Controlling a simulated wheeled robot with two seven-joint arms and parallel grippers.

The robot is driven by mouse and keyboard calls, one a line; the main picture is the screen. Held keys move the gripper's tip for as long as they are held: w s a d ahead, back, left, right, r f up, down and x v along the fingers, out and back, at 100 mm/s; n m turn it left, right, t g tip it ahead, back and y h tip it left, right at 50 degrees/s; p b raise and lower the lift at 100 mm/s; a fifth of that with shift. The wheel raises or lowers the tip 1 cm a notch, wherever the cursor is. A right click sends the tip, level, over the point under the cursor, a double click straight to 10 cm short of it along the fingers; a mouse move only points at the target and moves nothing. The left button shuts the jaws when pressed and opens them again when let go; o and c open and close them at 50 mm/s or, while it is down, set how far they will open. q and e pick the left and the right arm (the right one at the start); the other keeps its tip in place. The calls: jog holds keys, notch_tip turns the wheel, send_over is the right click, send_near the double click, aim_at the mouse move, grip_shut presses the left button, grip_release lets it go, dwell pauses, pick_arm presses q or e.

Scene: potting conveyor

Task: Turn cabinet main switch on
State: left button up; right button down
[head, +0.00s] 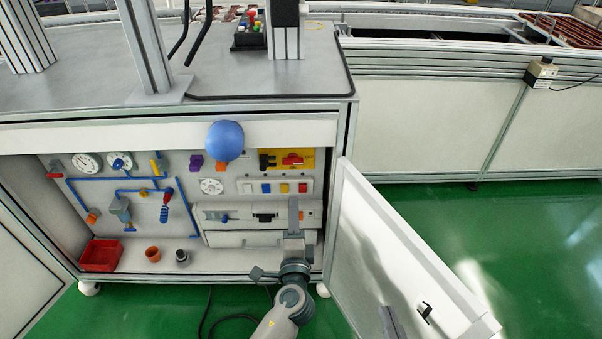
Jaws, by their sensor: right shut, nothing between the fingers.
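The open cabinet (130,262) stands below the workbench. Its main switch (292,159) is a red handle on a yellow plate at the upper right of the inside panel. The handle lies roughly level. My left gripper (293,205) is in front of the cabinet's lower right, below the switch and apart from it. Its fingers point up and overlap in view, so their opening is unclear. My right gripper (390,320) is at the bottom edge, in front of the open door, shut and empty, mostly cut off by the frame.
The white cabinet door (375,245) is swung open to the right. A blue ball (225,141) hangs before the cabinet's top edge. A row of coloured buttons (277,188) is under the switch. A red bin (100,254) sits at lower left. Green floor (480,235) is clear at right.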

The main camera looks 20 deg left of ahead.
aim_at(293, 163)
pick_arm(q)
jog(key=shift+w, duration=0.1)
